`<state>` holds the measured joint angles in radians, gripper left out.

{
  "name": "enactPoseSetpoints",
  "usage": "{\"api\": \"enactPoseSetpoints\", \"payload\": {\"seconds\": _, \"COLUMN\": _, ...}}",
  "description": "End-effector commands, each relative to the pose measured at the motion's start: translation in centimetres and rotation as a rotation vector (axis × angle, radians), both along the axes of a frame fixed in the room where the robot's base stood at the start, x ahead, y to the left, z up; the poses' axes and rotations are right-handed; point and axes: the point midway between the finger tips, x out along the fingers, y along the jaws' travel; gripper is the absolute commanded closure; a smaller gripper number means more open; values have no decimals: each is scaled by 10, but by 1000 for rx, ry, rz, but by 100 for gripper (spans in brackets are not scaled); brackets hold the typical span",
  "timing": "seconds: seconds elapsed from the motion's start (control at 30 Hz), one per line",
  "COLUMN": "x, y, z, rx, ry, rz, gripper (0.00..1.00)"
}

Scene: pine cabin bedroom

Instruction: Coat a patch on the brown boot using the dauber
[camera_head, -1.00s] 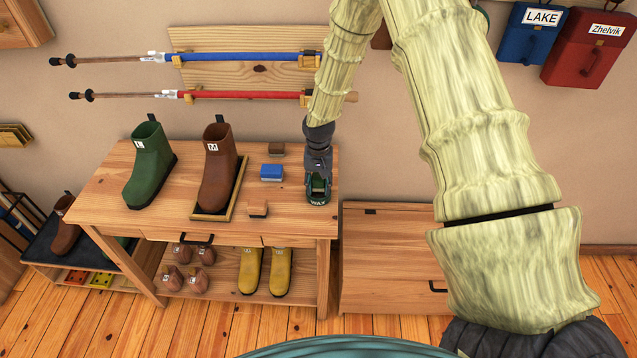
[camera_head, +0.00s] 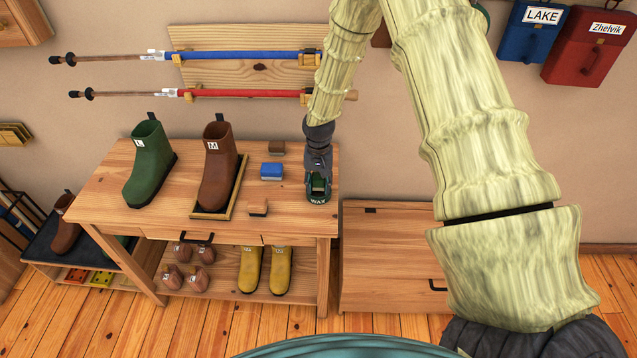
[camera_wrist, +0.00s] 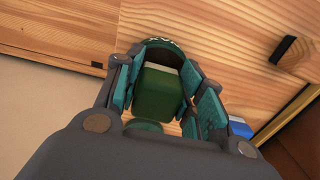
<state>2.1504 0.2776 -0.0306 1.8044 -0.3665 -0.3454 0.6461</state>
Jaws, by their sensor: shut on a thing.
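The brown boot (camera_head: 218,170) stands upright on the bench, with an "M" label on its shaft and a wood-framed dark tray (camera_head: 236,195) under it. My gripper (camera_head: 318,186) points down at the right end of the bench, to the right of the boot and apart from it. In the wrist view my gripper (camera_wrist: 160,82) is shut on a green block with a pale end, which looks like the dauber (camera_wrist: 158,92). The dauber is at the dark green wax tin (camera_head: 317,201), whose rim (camera_wrist: 165,43) shows just beyond it. How deep it sits is hidden.
A green boot (camera_head: 148,170) stands left of the brown one. A blue block (camera_head: 271,171), a tan-topped block (camera_head: 258,207) and a dark brown block (camera_head: 277,148) lie between boot and tin. Trekking poles (camera_head: 240,94) hang on the wall behind.

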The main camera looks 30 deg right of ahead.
Motion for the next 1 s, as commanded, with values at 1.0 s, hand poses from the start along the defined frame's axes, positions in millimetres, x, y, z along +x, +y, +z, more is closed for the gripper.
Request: {"api": "enactPoseSetpoints", "payload": {"seconds": 1.0, "x": 0, "y": 0, "z": -7, "rx": 0, "ry": 0, "rz": 0, "gripper": 80}}
